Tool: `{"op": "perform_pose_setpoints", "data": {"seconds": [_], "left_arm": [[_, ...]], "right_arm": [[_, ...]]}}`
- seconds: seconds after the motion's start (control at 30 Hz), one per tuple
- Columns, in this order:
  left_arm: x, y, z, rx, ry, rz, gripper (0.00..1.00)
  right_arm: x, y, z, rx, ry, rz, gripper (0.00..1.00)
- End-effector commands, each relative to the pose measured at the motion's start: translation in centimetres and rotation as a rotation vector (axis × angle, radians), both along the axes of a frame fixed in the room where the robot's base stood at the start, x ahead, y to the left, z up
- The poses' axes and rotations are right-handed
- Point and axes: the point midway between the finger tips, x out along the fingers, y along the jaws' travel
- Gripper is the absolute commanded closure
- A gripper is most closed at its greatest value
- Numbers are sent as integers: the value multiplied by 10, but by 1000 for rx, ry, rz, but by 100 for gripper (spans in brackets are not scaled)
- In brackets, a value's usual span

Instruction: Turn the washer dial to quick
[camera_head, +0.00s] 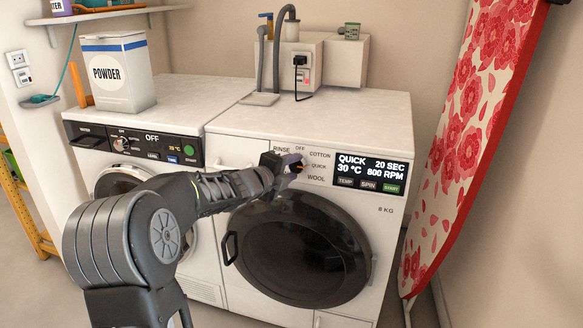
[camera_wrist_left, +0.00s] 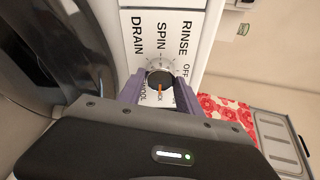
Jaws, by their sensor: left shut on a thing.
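The washer dial (camera_wrist_left: 160,79) is a dark round knob with an orange pointer line. In the wrist view the line points toward the label partly reading QUICK. My left gripper (camera_head: 296,164) is at the dial on the right washer (camera_head: 308,121). In the wrist view its two purple fingers (camera_wrist_left: 159,88) sit on either side of the knob and are shut on it. In the head view the gripper hides most of the dial. The washer's display (camera_head: 370,167) reads QUICK, 20 SEC, 30 °C, 800 RPM. My right gripper does not show.
A second machine (camera_head: 135,142) stands on the left, its display reading OFF, with a POWDER box (camera_head: 116,72) on top. A red floral ironing board (camera_head: 470,130) leans at the right. The washer's round door (camera_head: 300,250) is closed below the dial.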

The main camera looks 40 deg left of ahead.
Motion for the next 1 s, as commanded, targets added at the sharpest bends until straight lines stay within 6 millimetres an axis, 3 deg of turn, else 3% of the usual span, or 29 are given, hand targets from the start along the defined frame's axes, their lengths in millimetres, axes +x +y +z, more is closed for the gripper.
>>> {"op": "perform_pose_setpoints", "data": {"seconds": [0.27, 0.3, 0.57, 0.83, 1.0], "left_arm": [[0, -1, -1, 0, 1, -2, 99], [0, -1, -1, 0, 1, -2, 58], [0, -1, -1, 0, 0, -1, 37], [-1, 0, 0, -1, 0, 0, 37], [-13, -1, 5, -2, -1, 1, 37]], "right_arm": [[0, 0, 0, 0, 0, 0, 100], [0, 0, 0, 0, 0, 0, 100], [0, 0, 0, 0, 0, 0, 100], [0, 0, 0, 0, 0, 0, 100], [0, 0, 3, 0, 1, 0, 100]]}}
